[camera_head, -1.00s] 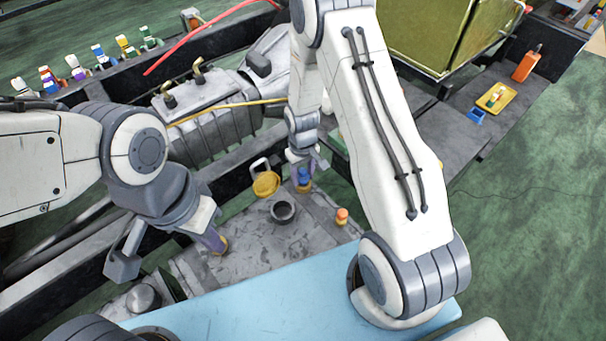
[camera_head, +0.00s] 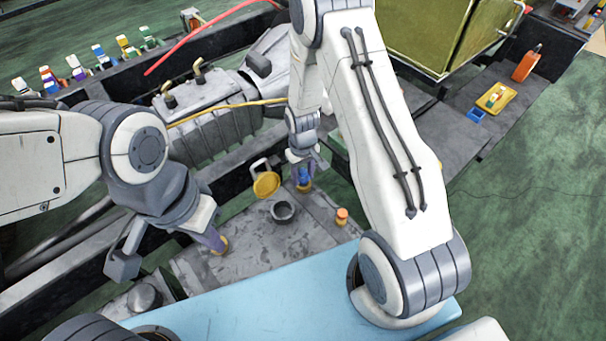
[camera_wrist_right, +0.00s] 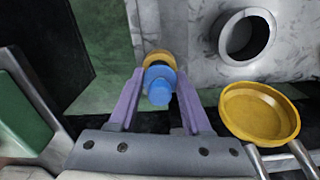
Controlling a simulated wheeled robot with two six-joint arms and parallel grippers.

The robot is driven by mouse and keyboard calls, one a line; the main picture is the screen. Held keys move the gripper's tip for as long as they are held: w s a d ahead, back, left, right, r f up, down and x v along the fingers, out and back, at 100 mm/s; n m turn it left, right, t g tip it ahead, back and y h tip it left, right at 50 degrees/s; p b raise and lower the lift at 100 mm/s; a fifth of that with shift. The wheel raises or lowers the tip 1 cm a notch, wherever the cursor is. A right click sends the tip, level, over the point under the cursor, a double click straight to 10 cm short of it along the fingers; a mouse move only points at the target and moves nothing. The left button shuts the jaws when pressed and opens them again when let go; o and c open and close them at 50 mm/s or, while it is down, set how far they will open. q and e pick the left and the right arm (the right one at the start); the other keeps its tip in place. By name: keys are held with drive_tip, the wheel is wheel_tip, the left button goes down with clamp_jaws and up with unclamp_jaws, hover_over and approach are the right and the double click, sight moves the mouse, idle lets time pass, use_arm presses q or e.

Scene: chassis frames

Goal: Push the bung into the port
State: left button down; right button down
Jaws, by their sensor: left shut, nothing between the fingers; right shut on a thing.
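My right gripper (camera_wrist_right: 160,100) has purple fingers shut on a blue bung (camera_wrist_right: 158,84). The blue bung also shows in the head view (camera_head: 305,174). A yellow-orange ring (camera_wrist_right: 157,57) lies just below the bung, at the plate's edge; whether the bung sits inside it is hidden. My left gripper (camera_head: 218,240) is shut and empty, its tips low at the plate by another yellowish ring. A dark grey open ring (camera_head: 283,211) stands on the plate, also in the right wrist view (camera_wrist_right: 247,37). An orange bung (camera_head: 342,215) stands to its right.
A yellow round cap (camera_head: 266,185) on a pale handle stands open beside the grey ring. The worn grey plate (camera_head: 255,240) is mostly clear in its middle. A light blue panel (camera_head: 270,300) lies in front. A ribbed engine block (camera_head: 225,125) stands behind.

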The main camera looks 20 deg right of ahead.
drive_tip(key=shift+f+b, duration=0.35)
drive_tip(key=shift+f, duration=0.1)
drive_tip(key=shift+r, duration=0.15)
drive_tip(key=shift+r+p, duration=0.35)
drive_tip(key=shift+p, duration=0.15)
drive_tip(key=shift+d, duration=0.15)
idle(0.4)
drive_tip(key=shift+p, duration=0.3)
idle(0.8)
drive_tip(key=shift+f+b, duration=0.4)
drive_tip(key=shift+f, duration=0.15)
drive_tip(key=shift+r, duration=0.15)
